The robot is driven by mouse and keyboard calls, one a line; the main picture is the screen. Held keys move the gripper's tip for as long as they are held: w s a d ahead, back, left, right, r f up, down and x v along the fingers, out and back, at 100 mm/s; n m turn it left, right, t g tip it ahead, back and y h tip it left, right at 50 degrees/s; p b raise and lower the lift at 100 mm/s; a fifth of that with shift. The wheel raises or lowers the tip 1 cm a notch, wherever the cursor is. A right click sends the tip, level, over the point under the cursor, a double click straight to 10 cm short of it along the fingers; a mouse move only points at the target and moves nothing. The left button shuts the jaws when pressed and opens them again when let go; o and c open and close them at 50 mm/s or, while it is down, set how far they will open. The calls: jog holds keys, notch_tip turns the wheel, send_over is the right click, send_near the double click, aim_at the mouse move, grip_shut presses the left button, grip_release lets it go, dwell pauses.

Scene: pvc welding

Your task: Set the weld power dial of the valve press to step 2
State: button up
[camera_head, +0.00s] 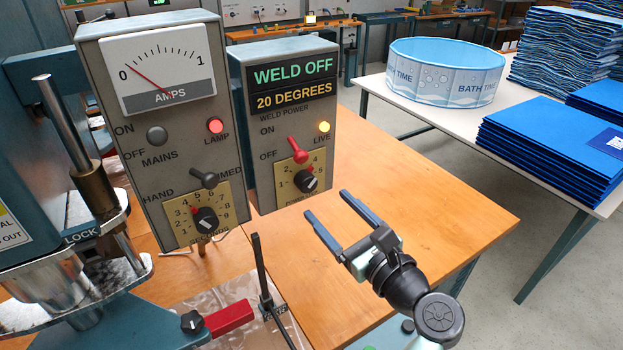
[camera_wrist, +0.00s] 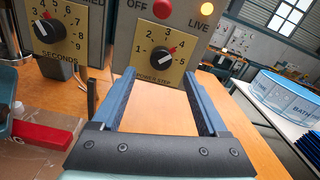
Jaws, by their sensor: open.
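The weld power dial is a black knob (camera_head: 307,181) on a yellow scale plate marked 1 to 5, low on the grey weld power box (camera_head: 259,163). In the wrist view the knob (camera_wrist: 161,56) shows between my fingers, with its red mark turned up and right, toward about 4. The box's display (camera_head: 292,85) reads "WELD OFF" and "20 DEGREES". A red lever (camera_head: 294,144) sits just above the plate, and the yellow live lamp (camera_head: 323,127) is lit. My gripper (camera_head: 327,203) is open and empty, in front of and slightly below the dial, apart from it.
Left of it stands the amps box (camera_head: 157,203) with a timer knob (camera_head: 206,219) and a dark toggle (camera_head: 204,178). A thin black upright rod (camera_head: 261,270) stands left of my gripper. The wooden bench (camera_head: 420,190) is clear right of the box. A blue pool (camera_head: 445,72) stands behind.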

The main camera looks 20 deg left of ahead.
aim_at(310, 186)
jog(key=x, duration=0.8)
jog(key=shift+w, duration=0.15)
grip_shut()
